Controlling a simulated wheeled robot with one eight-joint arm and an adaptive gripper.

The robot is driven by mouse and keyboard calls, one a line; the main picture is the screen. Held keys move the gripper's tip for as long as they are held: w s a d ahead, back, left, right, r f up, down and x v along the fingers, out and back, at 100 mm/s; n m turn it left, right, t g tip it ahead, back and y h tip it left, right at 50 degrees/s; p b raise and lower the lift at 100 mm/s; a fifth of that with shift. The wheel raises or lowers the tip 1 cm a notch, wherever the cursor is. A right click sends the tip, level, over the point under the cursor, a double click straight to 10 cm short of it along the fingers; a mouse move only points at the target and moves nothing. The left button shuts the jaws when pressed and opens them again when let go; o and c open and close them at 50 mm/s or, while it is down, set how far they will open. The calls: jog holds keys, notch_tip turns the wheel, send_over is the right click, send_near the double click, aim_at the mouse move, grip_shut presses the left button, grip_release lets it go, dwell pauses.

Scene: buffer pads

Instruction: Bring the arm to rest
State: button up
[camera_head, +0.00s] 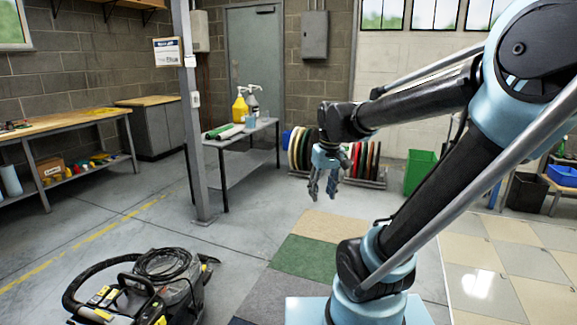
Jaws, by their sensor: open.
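My arm rises from its light-blue base at the lower right and bends back over toward the middle of the view. My gripper (322,190) hangs from the arm's end, fingers pointing down. It is open and nothing shows between the fingers. It is in the air, in front of a rack of coloured round pads (306,150) farther back. The arm hides part of that rack.
A metal table (236,165) with a yellow bottle (240,108) stands behind a grey post (191,150). A floor machine (150,285) sits at the lower left. A workbench (60,122) lines the left wall. A green bin (418,170) stands right. The left-centre floor is clear.

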jog(key=s+d+f+m, duration=0.3)
jog(key=s+d+f, duration=0.5)
jog(key=s, duration=0.4)
jog(key=shift+f+t+h, duration=0.3)
jog(key=shift+f+h, duration=0.1)
jog(key=shift+f, duration=0.4)
jog(key=shift+d, duration=0.1)
jog(key=shift+c, duration=0.9)
